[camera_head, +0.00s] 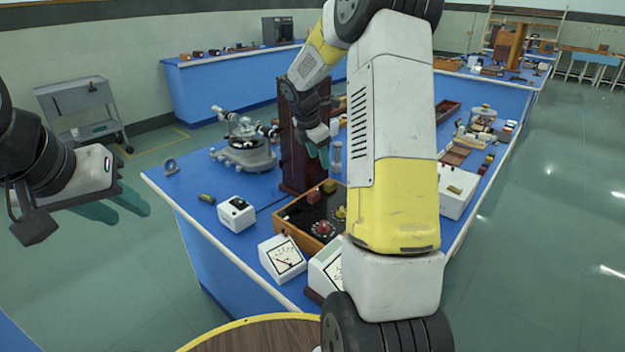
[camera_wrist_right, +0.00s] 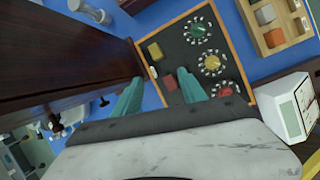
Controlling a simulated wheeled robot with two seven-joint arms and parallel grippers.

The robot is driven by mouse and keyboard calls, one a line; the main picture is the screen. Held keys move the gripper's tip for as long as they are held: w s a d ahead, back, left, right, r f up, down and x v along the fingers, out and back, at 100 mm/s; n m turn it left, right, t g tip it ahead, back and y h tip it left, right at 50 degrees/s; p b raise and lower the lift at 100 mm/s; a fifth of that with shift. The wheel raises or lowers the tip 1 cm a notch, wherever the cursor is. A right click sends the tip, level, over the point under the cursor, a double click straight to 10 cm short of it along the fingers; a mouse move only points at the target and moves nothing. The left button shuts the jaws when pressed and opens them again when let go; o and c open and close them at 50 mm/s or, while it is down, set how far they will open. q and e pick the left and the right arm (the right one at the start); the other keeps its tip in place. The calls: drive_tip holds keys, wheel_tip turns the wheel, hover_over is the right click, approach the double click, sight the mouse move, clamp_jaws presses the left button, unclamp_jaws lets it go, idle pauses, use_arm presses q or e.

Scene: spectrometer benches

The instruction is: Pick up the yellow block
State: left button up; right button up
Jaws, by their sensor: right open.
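The yellow block (camera_wrist_right: 155,51) lies on the dark panel of a wood-framed box (camera_head: 285,223), near the edge beside the dark wooden column. It also shows in the head view (camera_head: 330,186). A red block (camera_wrist_right: 170,82) lies close to it, also seen in the head view (camera_head: 313,197). My right gripper (camera_head: 319,156) points down above the box, beside the column. In the right wrist view its teal fingers (camera_wrist_right: 159,77) are apart and empty, with the red block and yellow block beyond the gap. My left gripper (camera_head: 133,217) is open and empty, off the bench at the left.
A tall dark wooden column (camera_head: 293,140) stands close beside my right gripper. The box panel carries green, yellow and red round dials (camera_wrist_right: 211,63). White meters (camera_head: 283,258) stand in front. A compartment tray (camera_wrist_right: 290,35) holds other blocks. A metal instrument (camera_head: 246,150) stands to the left.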

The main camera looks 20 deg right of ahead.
sight(330, 182)
drive_tip(key=w+d+f+n, duration=0.1)
drive_tip(key=f, duration=0.1)
drive_tip(key=w+d+f+n, duration=0.1)
drive_tip(key=f, duration=0.2)
drive_tip(key=w+d+f+n, duration=0.1)
drive_tip(key=f, duration=0.1)
drive_tip(key=shift+w+f+h, duration=0.3)
drive_tip(key=shift+w+f, duration=0.1)
drive_tip(key=shift+d+f+g, duration=0.3)
drive_tip(key=shift+d+f, duration=0.05)
drive_tip(key=shift+f, duration=0.15)
drive_tip(key=x, duration=0.4)
drive_tip(key=shift+d, duration=0.2)
drive_tip(key=shift+r, duration=0.1)
clamp_jaws()
